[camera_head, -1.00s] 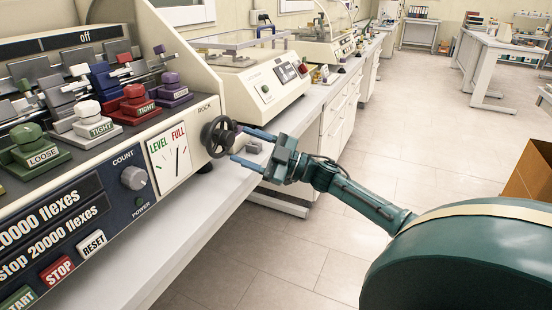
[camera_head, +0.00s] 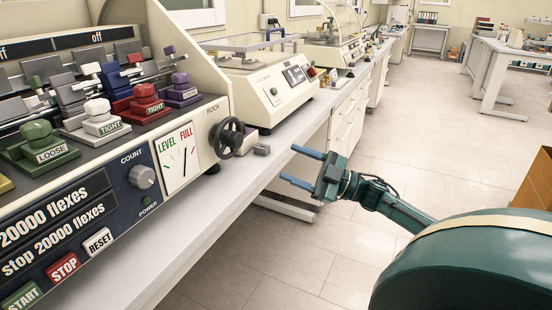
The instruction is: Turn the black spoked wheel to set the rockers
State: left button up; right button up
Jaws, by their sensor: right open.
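The black spoked wheel (camera_head: 227,137) sits on the right end of the cream flexing machine (camera_head: 215,75), beside the word ROCK. The gauge (camera_head: 178,157) marked LEVEL and FULL is left of the wheel; its thin needle stands close to upright, between the two words. My right gripper (camera_head: 294,167) is open and empty, right of the wheel and apart from it, with its two blue fingers pointing left toward the bench edge. Shoe clamps with coloured knobs, such as the red TIGHT one (camera_head: 145,100), stand on the machine. My left gripper is not in view.
A small grey block (camera_head: 262,149) lies on the white bench (camera_head: 200,208) just right of the wheel. A second cream machine (camera_head: 265,85) stands behind it. The floor (camera_head: 300,250) right of the bench is open. A cardboard box (camera_head: 535,180) is at the right edge.

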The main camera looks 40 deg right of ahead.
aim_at(230, 139)
jog(key=k+l, duration=0.8)
jog(key=l, duration=0.1)
